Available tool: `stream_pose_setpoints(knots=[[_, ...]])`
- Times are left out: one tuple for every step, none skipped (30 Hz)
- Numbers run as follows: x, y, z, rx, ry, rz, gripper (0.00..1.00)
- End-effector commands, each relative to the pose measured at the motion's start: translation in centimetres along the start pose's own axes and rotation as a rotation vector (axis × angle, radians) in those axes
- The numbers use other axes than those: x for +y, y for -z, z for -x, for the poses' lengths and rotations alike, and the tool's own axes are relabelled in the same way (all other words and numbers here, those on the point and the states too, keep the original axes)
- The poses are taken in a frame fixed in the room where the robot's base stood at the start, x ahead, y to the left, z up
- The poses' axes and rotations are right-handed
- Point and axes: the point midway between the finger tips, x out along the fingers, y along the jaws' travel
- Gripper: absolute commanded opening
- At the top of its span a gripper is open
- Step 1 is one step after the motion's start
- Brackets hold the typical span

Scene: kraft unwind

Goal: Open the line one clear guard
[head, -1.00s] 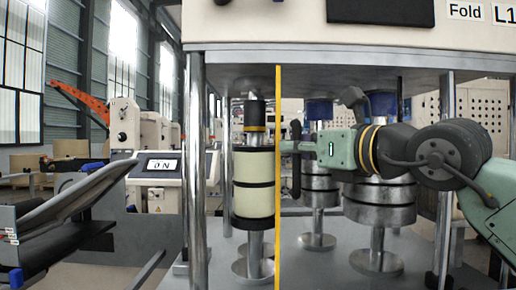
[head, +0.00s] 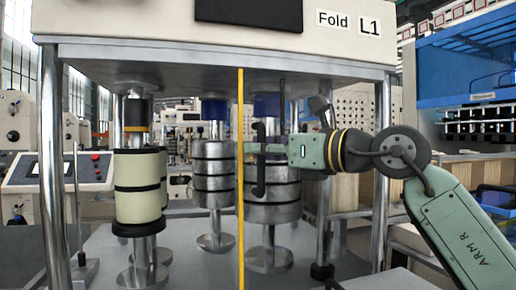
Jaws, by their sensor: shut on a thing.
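The line one clear guard shows mainly as a yellow upright edge strip (head: 241,200) in front of the rollers, under the machine head labelled Fold L1 (head: 348,21). Its pane is too transparent to trace. A black upright handle (head: 259,182) stands just right of the strip. My gripper (head: 264,148), at the end of the green arm reaching in from the right, is shut on the handle. Its fingertips are small and partly hidden there.
Behind the guard stand a cream roller (head: 138,190) and steel rollers (head: 213,170). Metal posts (head: 52,180) and (head: 382,170) frame the opening. A control panel (head: 60,172) is at the left. A blue rack (head: 470,75) and cardboard boxes are at the right.

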Motion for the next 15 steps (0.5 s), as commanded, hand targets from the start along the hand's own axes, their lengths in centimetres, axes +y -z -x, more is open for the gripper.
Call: stream_pose_setpoints(knots=[[-0.02,-0.05,0.02,-0.001,0.001,0.001,0.00],[-0.02,-0.06,0.02,-0.001,0.001,0.001,0.00],[-0.01,-0.06,0.01,-0.001,0.001,0.001,0.00],[-0.01,-0.07,0.01,-0.001,0.001,0.001,0.00],[-0.01,-0.07,0.01,-0.001,0.001,0.001,0.00],[0.00,-0.07,0.01,-0.001,0.001,0.001,0.00],[0.00,-0.08,0.00,-0.001,0.001,0.001,0.14],[0.01,-0.08,0.00,-0.001,0.001,0.001,0.16],[0.01,-0.08,0.00,-0.001,0.001,0.001,0.19],[0.01,-0.08,0.00,-0.001,0.001,0.001,0.21],[0.02,-0.07,-0.01,-0.001,0.001,0.001,0.21],[0.02,-0.07,-0.01,-0.001,0.001,0.001,0.21],[0.02,-0.06,-0.01,-0.001,0.000,0.001,0.21],[0.02,-0.06,-0.02,-0.001,0.000,0.001,0.21],[0.02,-0.05,-0.02,0.000,0.000,0.001,0.21]])
